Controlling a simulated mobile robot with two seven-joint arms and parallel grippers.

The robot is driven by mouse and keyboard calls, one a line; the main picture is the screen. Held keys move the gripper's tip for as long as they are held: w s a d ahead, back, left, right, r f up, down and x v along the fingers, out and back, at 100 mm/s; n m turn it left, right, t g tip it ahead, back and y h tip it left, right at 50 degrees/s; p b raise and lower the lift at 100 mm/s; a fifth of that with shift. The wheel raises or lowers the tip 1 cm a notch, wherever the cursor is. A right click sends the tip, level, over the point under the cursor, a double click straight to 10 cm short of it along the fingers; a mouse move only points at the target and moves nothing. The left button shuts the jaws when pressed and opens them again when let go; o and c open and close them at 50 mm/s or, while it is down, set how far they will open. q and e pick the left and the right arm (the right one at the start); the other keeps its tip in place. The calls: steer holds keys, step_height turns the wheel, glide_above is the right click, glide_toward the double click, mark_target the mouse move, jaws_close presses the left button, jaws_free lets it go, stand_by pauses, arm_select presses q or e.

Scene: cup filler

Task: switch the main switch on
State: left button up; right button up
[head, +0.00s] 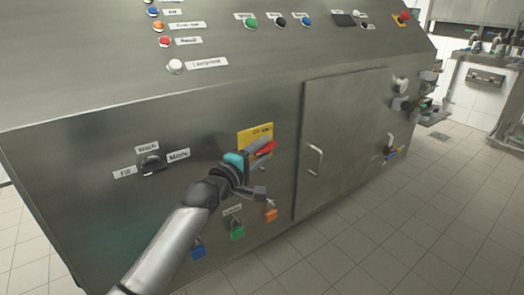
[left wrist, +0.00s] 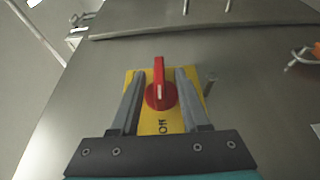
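The main switch is a red rotary knob (left wrist: 160,92) on a yellow plate (left wrist: 174,125), fixed to the machine's steel front. In the head view the knob (head: 266,149) and the plate (head: 255,131) are partly hidden by my left gripper (head: 258,154). In the left wrist view my left gripper (left wrist: 160,100) is open, with one finger on each side of the knob and a gap to it on both sides. My right gripper is not in view.
A mode knob (head: 151,164) sits left of the switch. Blue, green (head: 237,230) and orange (head: 271,214) padlocks hang below it. A closed cabinet door with a handle (head: 315,158) is to the right. Push buttons line the panel above. The tiled floor (head: 390,225) is clear at right.

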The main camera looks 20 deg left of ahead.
arm_select(q)
jaws_close()
stand_by(0.3)
stand_by(0.3)
